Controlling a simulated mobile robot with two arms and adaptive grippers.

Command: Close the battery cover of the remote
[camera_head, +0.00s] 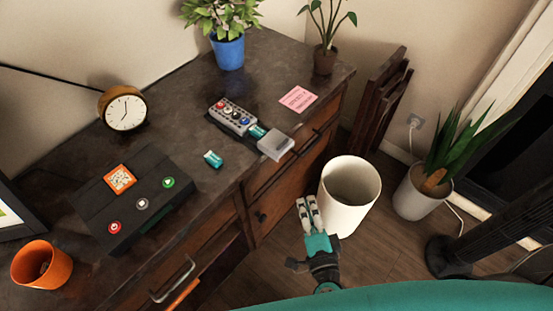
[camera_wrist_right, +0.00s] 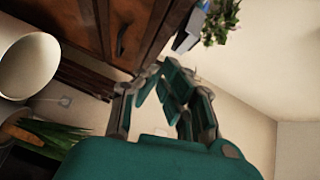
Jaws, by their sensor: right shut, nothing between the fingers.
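The remote (camera_head: 232,116) lies on the dark desk, with coloured buttons facing up. Its near end has an open bay with a teal battery (camera_head: 258,131) showing. The light grey battery cover (camera_head: 276,145) stands out from that end, near the desk's front edge. A second teal battery (camera_head: 213,159) lies loose on the desk beside the remote. My right gripper (camera_head: 307,200) is shut and empty, in front of the drawers and well apart from the remote. Its fingers also show in the right wrist view (camera_wrist_right: 168,68). My left gripper is not in view.
A white bin (camera_head: 350,190) stands just right of my right gripper. The desk also holds a black box (camera_head: 135,200) with buttons, a clock (camera_head: 125,111), an orange cup (camera_head: 42,265), a pink note (camera_head: 298,99) and a blue-potted plant (camera_head: 229,52).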

